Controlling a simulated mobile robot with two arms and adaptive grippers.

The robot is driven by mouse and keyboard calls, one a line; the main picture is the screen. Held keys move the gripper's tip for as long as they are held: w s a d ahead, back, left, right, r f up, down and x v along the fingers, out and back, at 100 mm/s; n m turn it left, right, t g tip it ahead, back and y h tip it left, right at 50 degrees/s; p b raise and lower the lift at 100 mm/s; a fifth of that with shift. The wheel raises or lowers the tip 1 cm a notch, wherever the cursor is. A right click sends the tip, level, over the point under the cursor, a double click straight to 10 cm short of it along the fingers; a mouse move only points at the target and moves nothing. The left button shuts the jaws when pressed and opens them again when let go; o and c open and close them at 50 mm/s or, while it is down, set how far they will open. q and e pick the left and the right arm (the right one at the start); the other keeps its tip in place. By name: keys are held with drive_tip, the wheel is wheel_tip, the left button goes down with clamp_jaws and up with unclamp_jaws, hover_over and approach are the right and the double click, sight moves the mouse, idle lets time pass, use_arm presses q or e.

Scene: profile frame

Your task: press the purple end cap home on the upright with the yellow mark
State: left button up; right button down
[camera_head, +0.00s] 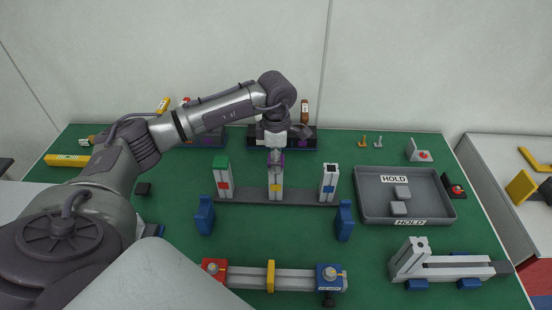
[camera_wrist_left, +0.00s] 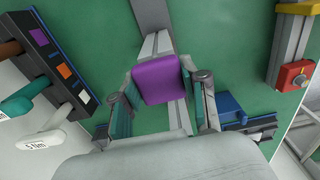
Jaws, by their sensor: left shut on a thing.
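The purple end cap (camera_wrist_left: 160,80) sits between the fingers of my left gripper in the left wrist view. In the head view my left gripper (camera_head: 275,158) points down, shut on the cap, at the top of the middle upright (camera_head: 276,180). This upright carries the yellow mark (camera_head: 276,188). The fingers hide most of the cap there, so I cannot tell whether it is fully seated or a gap remains. My right gripper is not in view.
To the left stands an upright with a green cap (camera_head: 222,162) and red mark; to the right, an open-topped upright with a blue mark (camera_head: 329,188). All stand on a grey rail between blue clamps (camera_head: 204,215). A grey HOLD tray (camera_head: 370,208) lies right.

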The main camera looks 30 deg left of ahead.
use_arm(q)
drive_tip(key=shift+f+b, duration=0.4)
drive_tip(key=shift+f, duration=0.15)
idle(0.4)
drive_tip(key=o, duration=1)
drive_tip(key=shift+c, duration=0.2)
drive_tip(key=shift+r, duration=0.15)
wheel_tip(320, 180, up, 12)
drive_tip(key=shift+f, duration=0.2)
